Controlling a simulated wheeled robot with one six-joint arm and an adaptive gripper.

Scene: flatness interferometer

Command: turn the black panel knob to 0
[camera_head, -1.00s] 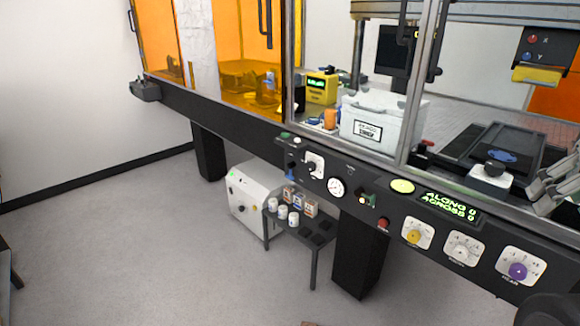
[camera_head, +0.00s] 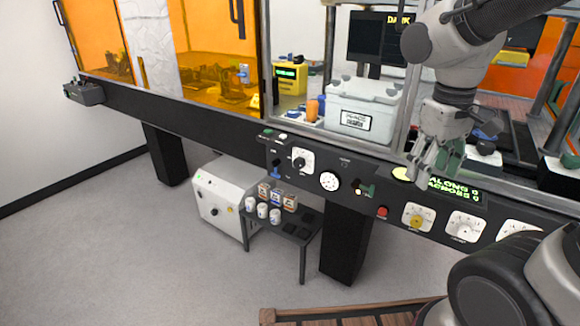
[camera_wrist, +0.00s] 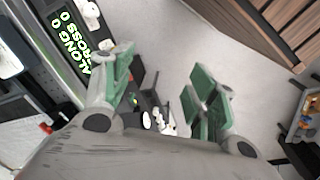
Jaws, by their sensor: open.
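The black panel knob (camera_head: 299,165) sits on a small white dial plate on the left part of the front panel (camera_head: 385,190). Its markings are too small to read. My gripper (camera_head: 428,170) is open, with its green-padded fingers in front of the panel's display (camera_head: 452,190), well to the right of the knob. In the wrist view, my gripper (camera_wrist: 160,90) has its fingers spread with nothing between them. I cannot make out the knob there.
A round gauge (camera_head: 330,181), a green switch (camera_head: 367,188), a red button (camera_head: 382,212) and a yellow knob (camera_head: 418,220) lie along the panel. A low table (camera_head: 305,235) with small jars and a white cabinet (camera_head: 222,200) stand below. A slatted wooden surface (camera_head: 340,314) is in front.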

